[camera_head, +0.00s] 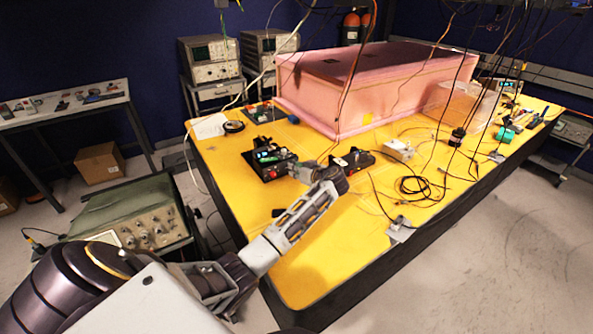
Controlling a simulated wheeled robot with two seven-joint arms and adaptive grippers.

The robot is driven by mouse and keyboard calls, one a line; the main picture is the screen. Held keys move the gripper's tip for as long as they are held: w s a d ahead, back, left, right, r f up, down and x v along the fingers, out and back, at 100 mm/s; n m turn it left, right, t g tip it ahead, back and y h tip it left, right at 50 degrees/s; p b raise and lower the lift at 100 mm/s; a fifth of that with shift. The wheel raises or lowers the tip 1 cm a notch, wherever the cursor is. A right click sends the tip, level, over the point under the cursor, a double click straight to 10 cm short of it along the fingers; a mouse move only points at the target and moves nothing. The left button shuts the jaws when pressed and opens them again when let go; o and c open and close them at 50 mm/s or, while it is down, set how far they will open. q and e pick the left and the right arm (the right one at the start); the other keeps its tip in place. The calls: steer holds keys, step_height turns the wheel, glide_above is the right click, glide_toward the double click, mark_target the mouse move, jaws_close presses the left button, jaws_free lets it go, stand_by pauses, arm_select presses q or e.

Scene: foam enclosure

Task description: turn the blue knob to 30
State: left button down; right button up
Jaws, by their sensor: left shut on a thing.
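A small black device (267,158) with a lit green display and red parts sits on the yellow table. My left arm reaches in from the lower left, and my left gripper (300,171) is at the right front side of this device. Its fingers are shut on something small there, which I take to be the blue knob. The knob itself is hidden by the fingers or too small to make out, so its setting cannot be read. My right gripper is not in view.
The yellow table (310,265) is clear near its front left. Another dark device (352,160) stands just right of my gripper. A pink foam enclosure (375,85) stands behind. Loose cables (415,187) lie to the right, and a clear bin (462,105) stands farther back.

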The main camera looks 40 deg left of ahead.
arm_select(q)
steer(key=shift+w+d+m+g, duration=0.1)
steer(key=shift+w+m+g, duration=0.05)
steer(key=shift+m+g, duration=0.45)
steer(key=shift+m+g+y, duration=0.5)
steer(key=shift+m+y, duration=0.1)
steer(key=shift+m, duration=0.4)
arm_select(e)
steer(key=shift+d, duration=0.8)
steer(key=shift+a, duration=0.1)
arm_select(q)
steer(key=c, duration=1.3)
jaws_free()
steer(key=shift+w, duration=0.1)
steer(key=shift+d+r, duration=0.15)
steer(key=shift+d, duration=0.4)
steer(key=v, duration=1)
steer(key=shift+s+d+r, duration=0.1)
steer(key=shift+s+d, duration=0.15)
steer(key=shift+d, duration=0.15)
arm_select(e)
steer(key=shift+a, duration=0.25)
